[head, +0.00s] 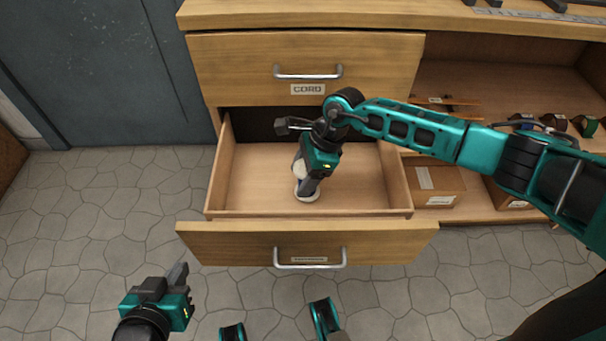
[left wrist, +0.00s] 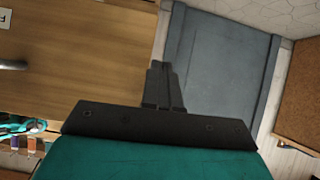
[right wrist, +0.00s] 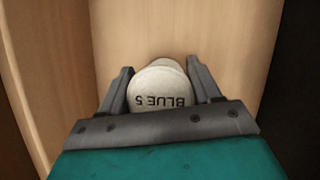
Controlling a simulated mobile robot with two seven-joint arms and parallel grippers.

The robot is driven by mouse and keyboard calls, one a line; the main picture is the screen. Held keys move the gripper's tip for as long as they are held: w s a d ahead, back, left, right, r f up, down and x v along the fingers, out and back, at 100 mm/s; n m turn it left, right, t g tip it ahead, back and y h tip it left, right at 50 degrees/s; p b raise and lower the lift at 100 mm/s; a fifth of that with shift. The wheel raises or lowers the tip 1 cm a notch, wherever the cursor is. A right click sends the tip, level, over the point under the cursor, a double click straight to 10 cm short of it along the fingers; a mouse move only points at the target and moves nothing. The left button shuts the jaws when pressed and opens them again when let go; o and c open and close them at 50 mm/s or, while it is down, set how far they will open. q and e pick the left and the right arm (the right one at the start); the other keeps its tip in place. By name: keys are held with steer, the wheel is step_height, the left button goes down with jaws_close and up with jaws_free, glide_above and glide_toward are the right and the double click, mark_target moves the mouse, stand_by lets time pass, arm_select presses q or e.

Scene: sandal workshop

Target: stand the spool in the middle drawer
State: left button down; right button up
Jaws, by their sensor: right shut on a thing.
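The spool (head: 299,170) is white, and its end reads "BLUE 5" in the right wrist view (right wrist: 160,92). My right gripper (head: 308,187) is shut on it, with one finger on each side (right wrist: 160,85). The spool is inside the open drawer (head: 357,190) under the drawer labelled CORD. It looks close to upright; I cannot tell whether its base touches the drawer floor. The open drawer's label is too small to read. My left gripper (head: 181,275) is empty, left of the drawer front, with its fingers together in the left wrist view (left wrist: 165,85).
The CORD drawer (head: 230,70) above is closed. Shelves at right hold a cardboard box (head: 436,184) and several small rolls (head: 555,122). A blue-grey door (head: 90,70) stands at the left. The stone floor (head: 110,210) is clear. The open drawer has bare room around the spool.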

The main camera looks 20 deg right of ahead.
steer(key=shift+f, duration=0.15)
steer(key=o, duration=1.2)
steer(key=shift+c, duration=0.2)
arm_select(q)
steer(key=shift+w+r, duration=0.25)
arm_select(e)
steer(key=shift+r, duration=0.4)
arm_select(q)
steer(key=p, duration=0.1)
steer(key=r, duration=0.1)
steer(key=p, duration=0.1)
steer(key=shift+s+a+r+p, duration=0.25)
steer(key=shift+r+p, duration=0.1)
steer(key=shift+r, duration=0.05)
arm_select(e)
steer(key=v, duration=1.1)
steer(key=shift+d+r, duration=0.15)
steer(key=shift+r, duration=0.2)
